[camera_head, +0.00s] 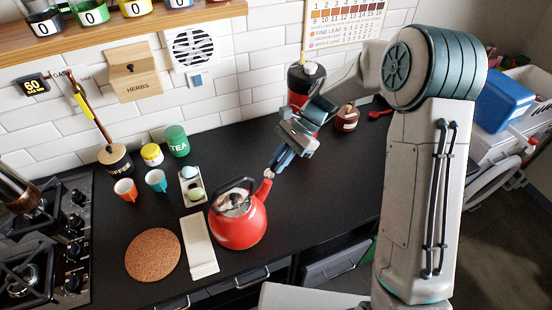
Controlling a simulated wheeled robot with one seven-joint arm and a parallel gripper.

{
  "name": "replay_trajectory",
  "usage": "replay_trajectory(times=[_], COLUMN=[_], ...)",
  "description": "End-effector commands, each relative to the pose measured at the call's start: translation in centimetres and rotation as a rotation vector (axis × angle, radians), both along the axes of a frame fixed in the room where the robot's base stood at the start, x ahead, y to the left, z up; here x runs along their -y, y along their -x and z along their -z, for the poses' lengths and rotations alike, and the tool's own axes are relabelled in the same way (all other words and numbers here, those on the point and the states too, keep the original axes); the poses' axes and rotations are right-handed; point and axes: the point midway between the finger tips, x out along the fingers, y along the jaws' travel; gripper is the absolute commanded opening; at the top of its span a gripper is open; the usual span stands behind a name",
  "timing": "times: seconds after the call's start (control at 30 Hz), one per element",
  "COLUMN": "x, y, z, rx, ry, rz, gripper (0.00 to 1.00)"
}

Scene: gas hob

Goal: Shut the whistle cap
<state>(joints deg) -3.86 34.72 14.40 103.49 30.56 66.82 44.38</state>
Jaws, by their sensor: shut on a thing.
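The red kettle (238,225) stands upright on the black counter, with a dark handle over its metallic lid. Its spout (263,188) points up and to the right. The whistle cap (268,174) is a small pale piece at the spout's tip, partly covered by my fingers. My gripper (273,167) comes down from the upper right and is shut on the whistle cap. At this size I cannot tell the cap's exact angle on the spout.
A cork mat (153,255) and a white rest (199,246) lie left of the kettle. An egg tray (193,187), cups and a green tea tin (177,141) stand behind. The counter right of the kettle is clear.

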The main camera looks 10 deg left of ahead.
Motion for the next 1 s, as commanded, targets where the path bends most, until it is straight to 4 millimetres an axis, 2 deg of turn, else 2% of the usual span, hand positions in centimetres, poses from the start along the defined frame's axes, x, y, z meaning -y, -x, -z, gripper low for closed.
replay_trajectory(times=[0.6, 1.0], x=[1.2, 1.1], y=[-1.2, -1.1], z=[3.7, 5.4], rx=[-0.41, -0.602], ry=[-0.419, -0.611], rz=[0.003, 0.0], gripper=[0.0, 0.0])
